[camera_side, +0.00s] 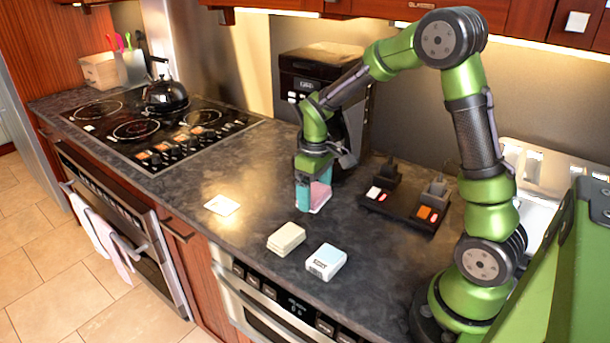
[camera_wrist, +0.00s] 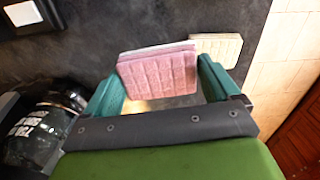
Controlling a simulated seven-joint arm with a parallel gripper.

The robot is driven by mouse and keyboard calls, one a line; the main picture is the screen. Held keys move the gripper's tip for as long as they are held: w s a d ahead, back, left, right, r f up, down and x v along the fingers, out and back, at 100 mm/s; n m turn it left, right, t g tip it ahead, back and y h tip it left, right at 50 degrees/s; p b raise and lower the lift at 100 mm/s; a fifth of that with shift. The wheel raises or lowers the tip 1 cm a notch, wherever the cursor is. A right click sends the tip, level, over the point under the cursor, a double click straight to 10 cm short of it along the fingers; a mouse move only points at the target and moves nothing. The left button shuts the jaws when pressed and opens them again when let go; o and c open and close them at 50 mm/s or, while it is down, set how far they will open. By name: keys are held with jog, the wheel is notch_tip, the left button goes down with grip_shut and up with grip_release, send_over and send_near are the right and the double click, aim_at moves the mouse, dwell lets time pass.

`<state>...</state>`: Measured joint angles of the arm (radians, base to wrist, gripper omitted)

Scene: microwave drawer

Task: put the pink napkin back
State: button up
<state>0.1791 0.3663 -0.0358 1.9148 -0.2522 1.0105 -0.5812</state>
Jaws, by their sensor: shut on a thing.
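The pink napkin (camera_wrist: 158,72) is a folded, quilted pad. In the wrist view it sits between the two teal fingers of my gripper (camera_wrist: 160,88), which is shut on it. In the side view my gripper (camera_side: 313,196) points down at the counter, and the pink napkin (camera_side: 320,197) shows beside the teal finger. It is at or close to the counter surface; I cannot tell whether it touches. A cream napkin stack (camera_side: 286,239) lies on the counter in front of my gripper; it also shows in the wrist view (camera_wrist: 216,47).
A white-and-blue box (camera_side: 326,261) stands right of the cream stack. A flat white square (camera_side: 221,205) lies to the left. A dark switch panel (camera_side: 405,205) is to the right. A dark coffee machine (camera_side: 312,85) stands behind. The stove (camera_side: 160,125) is at far left.

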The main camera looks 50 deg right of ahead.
jog(key=s+a, duration=0.1)
jog(key=a, duration=0.2)
jog(key=s+a+f, duration=0.1)
jog(key=a, duration=0.2)
jog(key=s+a+f, duration=0.1)
jog(key=a, duration=0.2)
jog(key=shift+s+a+f, duration=0.15)
jog(key=shift+s+a, duration=0.05)
jog(key=shift+s, duration=0.2)
jog(key=shift+f+m, duration=0.15)
jog(key=shift+m, duration=0.15)
send_over(253, 227)
jog(key=shift+s+f, duration=0.15)
jog(key=shift+f, duration=2.35)
jog(key=shift+f, duration=0.2)
jog(key=o, duration=0.7)
jog(key=shift+o, duration=0.2)
